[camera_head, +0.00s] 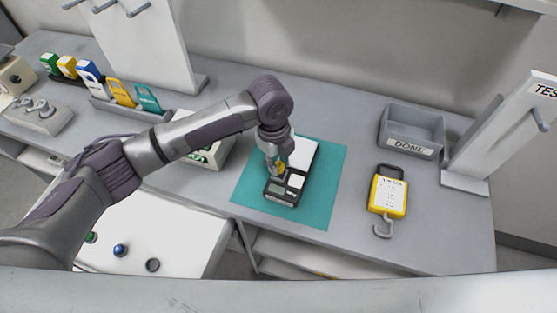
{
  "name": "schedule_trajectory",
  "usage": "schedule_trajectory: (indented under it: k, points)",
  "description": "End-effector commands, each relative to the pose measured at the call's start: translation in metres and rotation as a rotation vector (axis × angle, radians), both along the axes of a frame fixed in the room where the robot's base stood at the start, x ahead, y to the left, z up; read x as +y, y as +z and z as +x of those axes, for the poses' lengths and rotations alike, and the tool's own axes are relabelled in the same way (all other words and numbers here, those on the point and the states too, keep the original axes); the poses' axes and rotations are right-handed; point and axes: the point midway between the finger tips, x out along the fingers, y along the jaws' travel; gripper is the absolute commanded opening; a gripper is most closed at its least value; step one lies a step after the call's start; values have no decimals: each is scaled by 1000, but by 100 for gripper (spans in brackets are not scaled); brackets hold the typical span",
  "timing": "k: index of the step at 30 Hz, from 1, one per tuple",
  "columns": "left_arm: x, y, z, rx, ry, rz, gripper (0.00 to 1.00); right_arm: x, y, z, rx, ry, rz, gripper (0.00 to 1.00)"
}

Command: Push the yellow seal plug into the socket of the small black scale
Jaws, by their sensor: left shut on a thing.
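The small black scale (282,199) lies on a teal mat (325,192) on the grey table. Its grey display faces the front edge, and a white square sits beside the display. My left gripper (277,170) points down over the left side of the scale, shut on the yellow seal plug (281,167). Only a bit of yellow shows at the fingertips. The socket is hidden by the gripper, and I cannot tell whether the plug touches it. My right gripper is not in view.
A yellow hanging scale (387,195) with a hook lies right of the mat. A grey DONE tray (411,148) and a white TEST stand (504,125) are farther right. Left, behind my arm, are a tray (127,110) of coloured tags and a pale box (216,152).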

Motion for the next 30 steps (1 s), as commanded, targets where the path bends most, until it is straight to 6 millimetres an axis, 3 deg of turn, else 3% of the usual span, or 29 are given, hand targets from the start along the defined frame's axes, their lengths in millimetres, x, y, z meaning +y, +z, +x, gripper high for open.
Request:
schedule_trajectory:
  k: [28, 29, 30]
  points:
    - [0, -20, 0, 0, 0, 0, 11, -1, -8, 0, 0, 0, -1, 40]
    - [0, -20, 0, 0, 0, 0, 27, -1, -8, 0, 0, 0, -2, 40]
    - [0, -20, 0, 0, 0, 0, 34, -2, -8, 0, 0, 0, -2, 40]
